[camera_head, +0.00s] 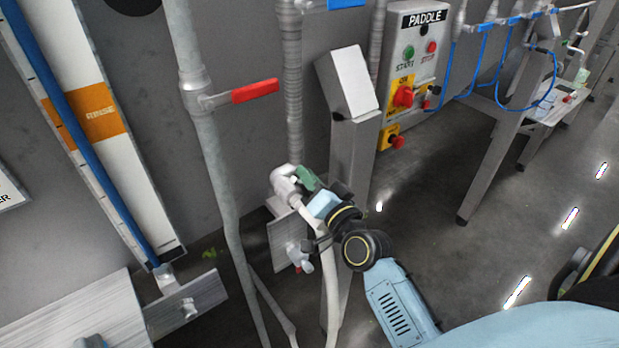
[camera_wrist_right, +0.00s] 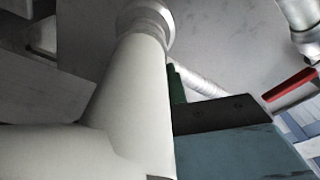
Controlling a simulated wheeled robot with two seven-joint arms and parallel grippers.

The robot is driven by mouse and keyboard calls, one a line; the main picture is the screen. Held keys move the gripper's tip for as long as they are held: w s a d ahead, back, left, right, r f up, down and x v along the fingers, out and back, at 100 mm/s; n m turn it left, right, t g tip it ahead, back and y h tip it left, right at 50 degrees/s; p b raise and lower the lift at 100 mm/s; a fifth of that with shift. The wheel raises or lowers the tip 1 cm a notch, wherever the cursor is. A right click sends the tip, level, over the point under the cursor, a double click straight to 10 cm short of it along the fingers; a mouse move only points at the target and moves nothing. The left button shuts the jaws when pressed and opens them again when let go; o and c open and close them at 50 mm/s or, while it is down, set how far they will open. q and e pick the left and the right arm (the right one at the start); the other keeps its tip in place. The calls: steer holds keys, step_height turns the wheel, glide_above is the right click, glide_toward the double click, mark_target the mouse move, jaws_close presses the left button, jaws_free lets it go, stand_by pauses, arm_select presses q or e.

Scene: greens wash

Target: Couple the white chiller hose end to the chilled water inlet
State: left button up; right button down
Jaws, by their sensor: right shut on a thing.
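The white hose (camera_head: 329,275) rises from the floor to a pale elbow-shaped fitting (camera_head: 284,180) near the wall. My right gripper (camera_head: 310,194) is at its upper end, shut on the white hose end. In the right wrist view the white hose end (camera_wrist_right: 132,90) fills the middle, with a ringed collar (camera_wrist_right: 147,22) at its top. One dark finger and a green piece (camera_wrist_right: 176,85) lie against its right side. I cannot tell which fitting is the chilled water inlet, nor whether the collar is seated in it. My left gripper is not in view.
A metal plate (camera_head: 280,233) with a small nozzle is just below my right gripper. A grey pipe (camera_head: 213,150) with a red lever (camera_head: 255,92) stands to the left. A steel post (camera_head: 350,150) and the PADDLE control box (camera_head: 413,65) are behind.

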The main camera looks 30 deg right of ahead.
steer(key=c, duration=1.4)
jaws_free()
steer(key=s+f+b, duration=0.1)
steer(key=s+b, duration=0.1)
steer(key=s, duration=1.1)
steer(key=shift+s+b, duration=0.15)
steer(key=shift+b, duration=0.25)
steer(key=shift+a, duration=0.15)
